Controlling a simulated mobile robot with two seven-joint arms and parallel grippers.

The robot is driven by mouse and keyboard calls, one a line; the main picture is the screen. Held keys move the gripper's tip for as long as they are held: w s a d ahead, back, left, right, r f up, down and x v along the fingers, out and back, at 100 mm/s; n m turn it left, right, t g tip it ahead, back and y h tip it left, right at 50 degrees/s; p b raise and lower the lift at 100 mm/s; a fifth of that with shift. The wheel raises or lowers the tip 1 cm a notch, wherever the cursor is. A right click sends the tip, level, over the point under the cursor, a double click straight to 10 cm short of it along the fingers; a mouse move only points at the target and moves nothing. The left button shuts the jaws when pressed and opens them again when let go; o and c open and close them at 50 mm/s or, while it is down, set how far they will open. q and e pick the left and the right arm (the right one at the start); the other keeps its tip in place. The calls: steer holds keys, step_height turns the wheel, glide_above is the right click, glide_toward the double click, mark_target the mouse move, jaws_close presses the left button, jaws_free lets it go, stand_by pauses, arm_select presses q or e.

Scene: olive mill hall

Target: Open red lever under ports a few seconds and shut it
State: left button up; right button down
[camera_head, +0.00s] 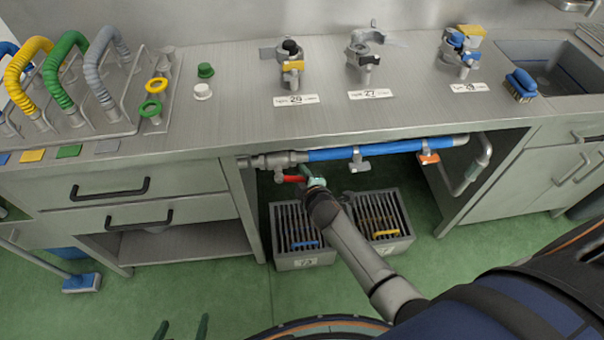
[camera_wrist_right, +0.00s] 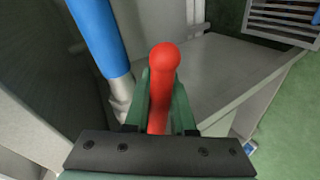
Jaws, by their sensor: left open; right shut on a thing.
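The red lever (camera_head: 293,179) is under the counter, below the left part of the pipe with the blue section (camera_head: 350,152). My right gripper (camera_head: 311,178) reaches in under the counter and is shut on the red lever. In the right wrist view the red lever (camera_wrist_right: 163,85) stands between the green fingers of my right gripper (camera_wrist_right: 160,95), its rounded end showing. The lever's lower part is hidden there by the gripper. My left gripper (camera_head: 181,330) is open and empty, low over the floor at the bottom edge. The ports 26 (camera_head: 290,62) and 27 (camera_head: 364,55) stand on the counter above.
Another valve with an orange part (camera_head: 428,157) sits further right on the pipe. Two grated drain boxes (camera_head: 303,262) (camera_head: 398,240) stand on the green floor beneath. Drawers (camera_head: 130,205) flank the opening at left, and a cabinet with a sink (camera_head: 560,75) at right.

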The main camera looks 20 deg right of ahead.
arm_select(q)
steer(key=shift+w, duration=0.1)
arm_select(e)
steer(key=c, duration=0.8)
jaws_free()
steer(key=shift+o, duration=0.2)
arm_select(q)
steer(key=shift+r, duration=0.15)
arm_select(e)
steer(key=shift+r, duration=0.15)
